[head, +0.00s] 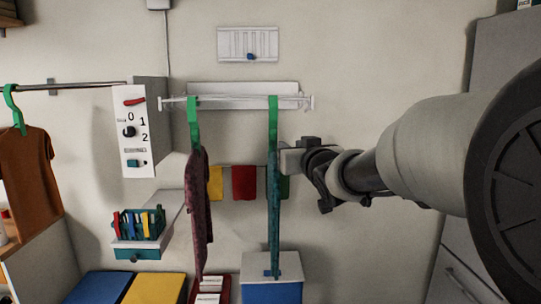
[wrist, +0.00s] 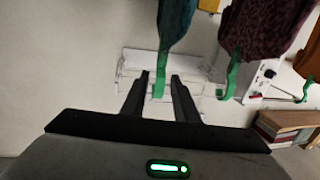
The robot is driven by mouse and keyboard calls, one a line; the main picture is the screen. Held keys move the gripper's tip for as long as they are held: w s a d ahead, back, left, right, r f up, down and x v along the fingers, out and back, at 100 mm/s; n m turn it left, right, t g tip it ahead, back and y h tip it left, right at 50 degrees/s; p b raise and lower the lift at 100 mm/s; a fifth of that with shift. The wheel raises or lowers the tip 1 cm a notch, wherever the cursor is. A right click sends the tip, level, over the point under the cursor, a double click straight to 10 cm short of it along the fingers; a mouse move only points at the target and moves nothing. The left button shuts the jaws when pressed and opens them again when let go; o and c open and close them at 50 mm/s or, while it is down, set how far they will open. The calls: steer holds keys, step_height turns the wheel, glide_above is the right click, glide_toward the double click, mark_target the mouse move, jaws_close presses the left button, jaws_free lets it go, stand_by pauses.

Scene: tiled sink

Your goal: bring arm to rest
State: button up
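My arm reaches in from the right in the head view, and my gripper (head: 288,160) is beside the teal garment (head: 274,215), near its upper part. The garment hangs on a green hanger (head: 273,115) from the white wall rack (head: 235,98). In the wrist view, which looks upside down, my gripper (wrist: 160,76) has its two dark fingers apart. The green hanger hook (wrist: 159,82) shows in the gap between them, with clear space on both sides. I cannot tell how far beyond the fingertips it is.
A maroon garment (head: 199,215) hangs left of the teal one. A control box (head: 138,130), a holder of coloured pegs (head: 140,225) and an orange shirt (head: 28,175) are further left. A blue-and-white box (head: 272,280) stands below. A grey cabinet (head: 505,45) is at the right.

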steer(key=s+d+f+g+h+p, duration=0.1)
steer(key=s+f+g+p, duration=0.2)
steer(key=s, duration=0.9)
steer(key=s+d+f+m+g+h+p, duration=0.1)
steer(key=s+f+g+p, duration=0.2)
steer(key=s, duration=0.9)
steer(key=s+d+f+m+g+h+p, duration=0.1)
steer(key=s+g, duration=0.4)
steer(key=s, duration=0.7)
step_height(320, 180, down, 2)
steer(key=d+p, duration=0.1)
steer(key=p, duration=0.1)
steer(key=shift+s+g+p, duration=0.3)
steer(key=shift+g, duration=0.1)
